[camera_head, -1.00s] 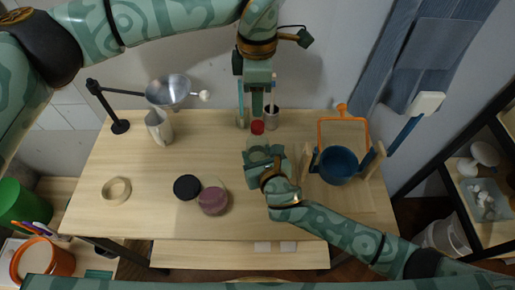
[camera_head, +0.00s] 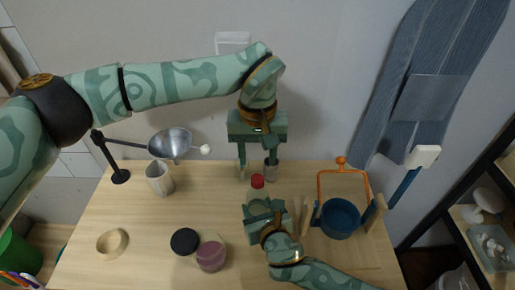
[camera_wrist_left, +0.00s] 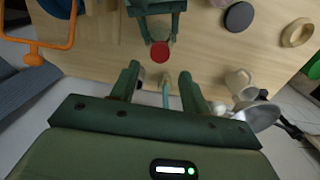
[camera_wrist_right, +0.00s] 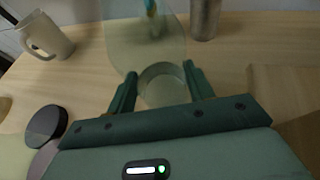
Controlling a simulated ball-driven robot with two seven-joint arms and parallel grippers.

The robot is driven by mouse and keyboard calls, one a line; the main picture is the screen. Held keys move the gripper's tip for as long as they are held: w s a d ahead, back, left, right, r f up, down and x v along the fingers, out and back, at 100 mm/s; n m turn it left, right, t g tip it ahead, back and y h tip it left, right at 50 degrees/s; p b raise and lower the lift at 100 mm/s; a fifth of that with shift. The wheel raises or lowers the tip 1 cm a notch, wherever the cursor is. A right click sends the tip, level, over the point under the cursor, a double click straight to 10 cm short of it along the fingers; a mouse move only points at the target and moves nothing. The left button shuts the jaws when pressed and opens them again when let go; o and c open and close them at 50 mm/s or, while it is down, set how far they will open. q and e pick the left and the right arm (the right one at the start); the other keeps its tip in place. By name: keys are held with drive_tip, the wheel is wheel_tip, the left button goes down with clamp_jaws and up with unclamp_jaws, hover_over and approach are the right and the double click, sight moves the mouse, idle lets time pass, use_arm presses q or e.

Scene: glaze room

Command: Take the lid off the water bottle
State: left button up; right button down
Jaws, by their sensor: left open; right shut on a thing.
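The water bottle (camera_head: 257,197) stands upright on the table, clear-walled with a red lid (camera_head: 257,181) on its top. In the right wrist view the see-through bottle (camera_wrist_right: 147,50) is between my right fingers. My right gripper (camera_head: 262,208) is shut on the bottle's body, below the lid. My left gripper (camera_head: 256,168) is open and empty, pointing down, its two fingers spread above and behind the lid in the head view. In the left wrist view the red lid (camera_wrist_left: 160,52) lies ahead of the open fingertips, apart from them.
A metal cup (camera_head: 271,172) stands close behind the bottle. A blue pot (camera_head: 341,218) with an orange-handled frame is to the right.

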sight(258, 178)
use_arm(q)
wheel_tip(258, 178, down, 7)
drive_tip(key=shift+r, duration=0.2)
clamp_jaws()
drive_tip(key=n, duration=2.6)
drive_tip(key=shift+r, duration=0.1)
drive_tip(key=n, duration=0.6)
drive_tip(key=shift+n, duration=0.4)
drive_tip(key=n, duration=1.2)
drive_tip(key=shift+n, duration=0.3)
drive_tip(key=n, duration=0.8)
drive_tip(key=shift+n, duration=0.3)
